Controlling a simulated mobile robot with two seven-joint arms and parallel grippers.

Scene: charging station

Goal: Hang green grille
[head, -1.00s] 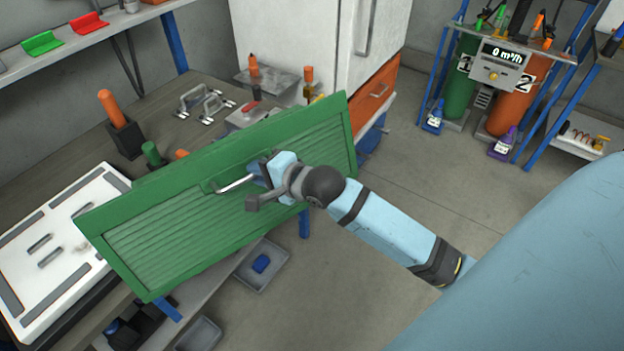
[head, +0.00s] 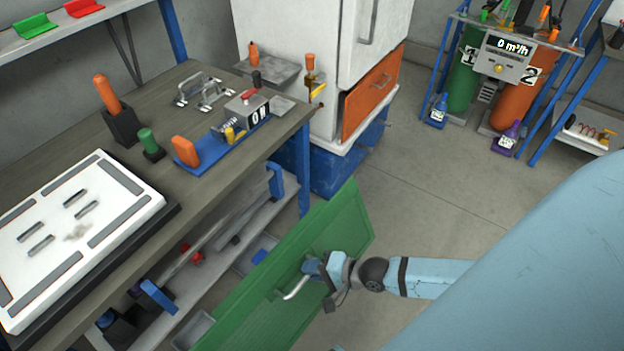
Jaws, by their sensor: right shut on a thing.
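The green grille (head: 335,232) is a flat rectangular panel with a metal handle (head: 294,288). It is held tilted in front of the workbench, below the level of the bench top, and its lower left end runs out of the bottom of the head view. My right gripper (head: 318,268) is shut on the grille's handle. The light blue right arm comes in from the right. The grille hides part of the bench's lower shelf. My left gripper is not seen.
The workbench (head: 190,88) holds a white panel (head: 112,240), a blue device with a small display (head: 225,135) and orange and green handled tools. Behind it stands a white cabinet (head: 300,30) with an orange drawer (head: 372,92). Gas cylinders stand at the back right. The floor (head: 440,190) is clear.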

